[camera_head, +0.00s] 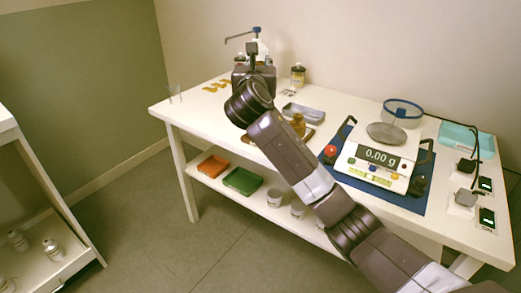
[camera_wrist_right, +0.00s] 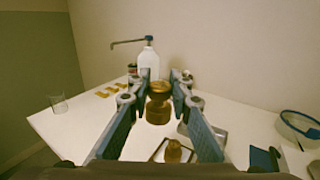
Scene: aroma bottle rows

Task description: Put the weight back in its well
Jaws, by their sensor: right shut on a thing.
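In the right wrist view a brass weight (camera_wrist_right: 158,108) is held between the fingers of my right gripper (camera_wrist_right: 162,80), upright and above the table. In the head view my right gripper (camera_head: 252,60) is over the back left of the table, and the weight in it is hidden. A second brass weight (camera_head: 298,124) stands on a flat block (camera_head: 309,140) nearer the table's middle; it also shows below the gripper in the wrist view (camera_wrist_right: 174,152). I cannot make out an empty well. My left gripper is not in view.
A grey tray (camera_head: 303,114) lies behind the block. A balance (camera_head: 377,166) reading 0.00 g, its pan (camera_head: 387,133) bare, stands on a blue mat (camera_head: 406,204) to the right. A glass (camera_head: 174,94), yellow pieces (camera_head: 217,86) and bottles are at the back left.

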